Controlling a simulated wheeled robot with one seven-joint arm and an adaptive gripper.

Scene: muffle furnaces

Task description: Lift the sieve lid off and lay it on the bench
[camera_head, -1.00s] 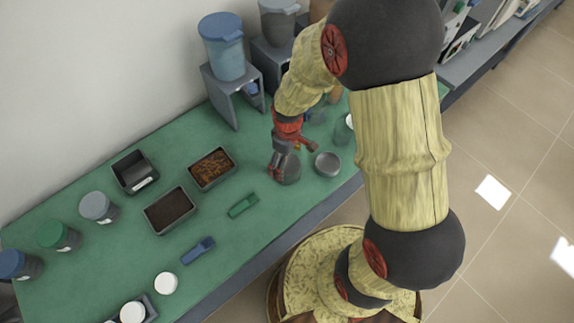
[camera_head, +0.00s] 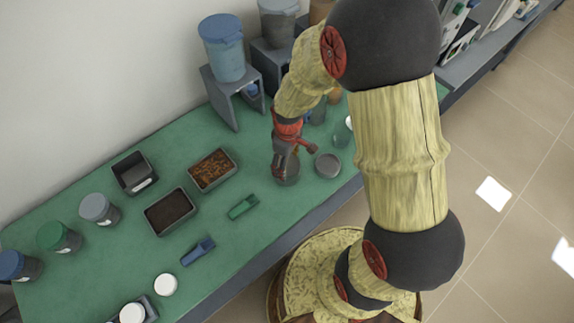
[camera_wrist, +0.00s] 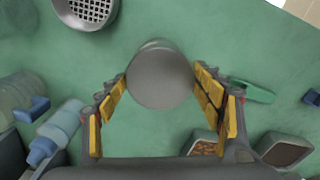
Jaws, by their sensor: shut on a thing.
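My gripper (camera_head: 287,160) is over the bench, pointing down, in the head view. In the wrist view its yellow-padded fingers (camera_wrist: 160,85) stand on both sides of a smooth grey round piece, the sieve lid (camera_wrist: 160,80), and are shut on it. A strip of grey side wall shows beyond its flat top. I cannot tell whether the lid is clear of what lies under it. A round grey sieve (camera_head: 328,165) with a mesh floor sits on the bench just to the right; it also shows at the top left of the wrist view (camera_wrist: 88,10).
The green bench (camera_head: 250,260) holds a green scoop (camera_head: 242,207), a blue scoop (camera_head: 198,251), filled trays (camera_head: 212,171) (camera_head: 170,211) and an empty black tray (camera_head: 134,174). Capped jars stand at the left. Bare bench lies between the scoops and the front edge.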

